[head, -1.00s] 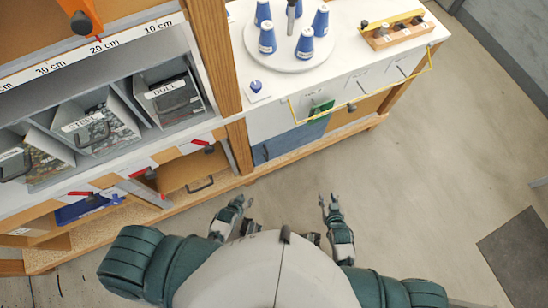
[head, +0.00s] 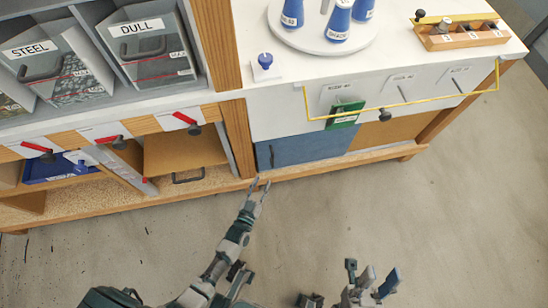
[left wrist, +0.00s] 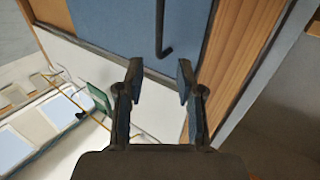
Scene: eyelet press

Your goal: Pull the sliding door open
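The sliding door is a blue panel (head: 308,146) in the low front of the white-topped bench, beside an orange-brown panel. It also shows in the left wrist view (left wrist: 115,28). A dark hooked handle (head: 271,155) sits near its left edge; in the left wrist view this handle (left wrist: 162,38) lies beyond and between my fingertips. My left gripper (head: 260,184) is open and empty, just in front of the door's left end and apart from the handle. It fills the lower middle of the left wrist view (left wrist: 159,82). My right gripper (head: 371,275) is open and empty over the floor.
A wooden post (head: 238,138) stands left of the door, with open compartments and a wire handle (head: 188,177) beyond it. A yellow rail (head: 400,109) and a green card (head: 345,114) stick out above the door. The floor (head: 450,220) in front is clear.

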